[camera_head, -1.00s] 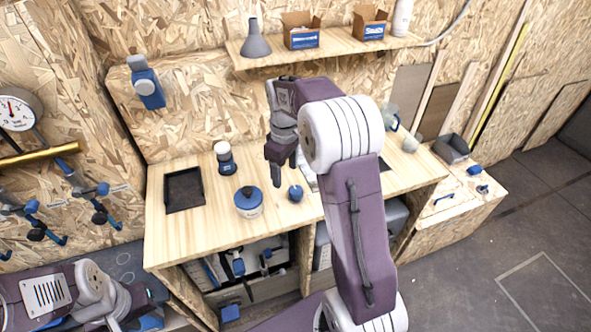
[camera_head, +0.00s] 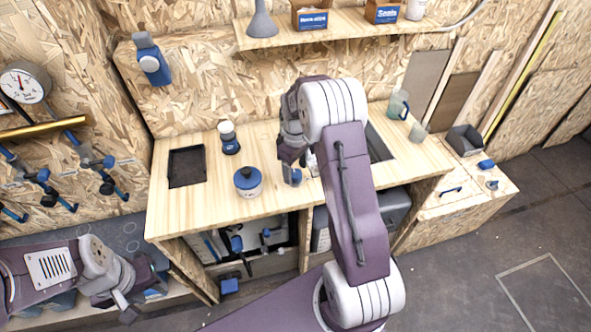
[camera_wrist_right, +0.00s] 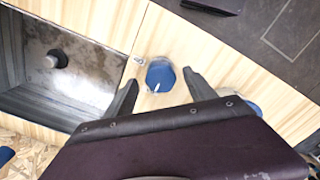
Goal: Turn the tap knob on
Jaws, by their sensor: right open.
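The blue tap knob (camera_head: 296,177) sits on the wooden worktop beside the sink, partly hidden by my right gripper. The right wrist view shows it from above as a blue faceted knob (camera_wrist_right: 160,74) with a pale mark. My right gripper (camera_head: 289,158) is open above the knob. In the wrist view its two fingers are spread on either side of the knob; whether they touch it I cannot tell. My left gripper (camera_head: 122,300) is low at the left, away from the worktop; its jaws are too unclear to judge.
The grey sink (camera_wrist_right: 65,80) lies left of the knob in the wrist view. A blue-lidded jar (camera_head: 248,182), a blue-and-white bottle (camera_head: 228,138) and a black tray (camera_head: 187,166) stand on the worktop. A shelf (camera_head: 340,33) runs above.

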